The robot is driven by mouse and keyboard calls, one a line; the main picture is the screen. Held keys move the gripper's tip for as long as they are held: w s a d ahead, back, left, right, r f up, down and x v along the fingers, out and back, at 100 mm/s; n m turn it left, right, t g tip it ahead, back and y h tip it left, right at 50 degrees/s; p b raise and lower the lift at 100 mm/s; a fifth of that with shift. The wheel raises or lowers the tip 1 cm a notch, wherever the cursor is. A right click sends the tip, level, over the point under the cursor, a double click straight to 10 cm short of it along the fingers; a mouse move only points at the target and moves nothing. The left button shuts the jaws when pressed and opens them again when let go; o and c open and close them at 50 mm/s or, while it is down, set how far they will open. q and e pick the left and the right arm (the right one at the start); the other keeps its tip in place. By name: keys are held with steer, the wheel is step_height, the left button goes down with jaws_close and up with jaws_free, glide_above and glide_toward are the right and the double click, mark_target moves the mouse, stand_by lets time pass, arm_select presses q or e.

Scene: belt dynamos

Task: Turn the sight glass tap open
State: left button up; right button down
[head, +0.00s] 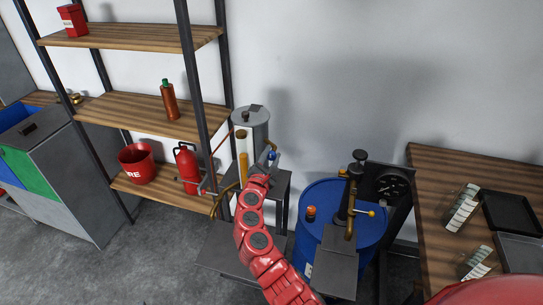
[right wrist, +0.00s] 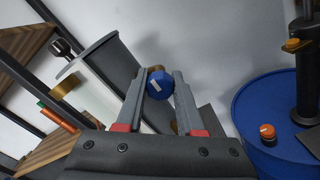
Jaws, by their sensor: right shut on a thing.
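The sight glass tap has a round blue knob with a white mark (right wrist: 160,84), seen close in the right wrist view. In the head view the blue knob (head: 272,155) is small and partly hidden by my gripper. My right gripper (right wrist: 162,92) is shut on the knob, one finger on each side of it. In the head view my right gripper (head: 266,165) is at the side of the grey tank (head: 253,121). The sight glass (head: 242,165) stands on the tank's front, with amber in its lower part and pale above. My left gripper is out of view.
A blue drum (head: 317,208) with a hand pump (head: 353,185) stands to the right. A wooden table (head: 435,205) is at the far right.

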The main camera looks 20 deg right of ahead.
steer(key=shift+f+m+b, duration=0.25)
steer(key=shift+m+b, duration=0.35)
steer(key=shift+b, duration=0.35)
steer(key=m+b, duration=1.4)
steer(key=b, duration=0.5)
steer(key=shift+f+m, duration=0.15)
steer(key=shift+m, duration=0.15)
steer(key=shift+r+m+b, duration=0.2)
steer(key=shift+m+b, duration=0.9)
steer(key=shift+b, duration=0.35)
steer(key=c, duration=0.5)
jaws_free()
steer(key=shift+r, duration=0.1)
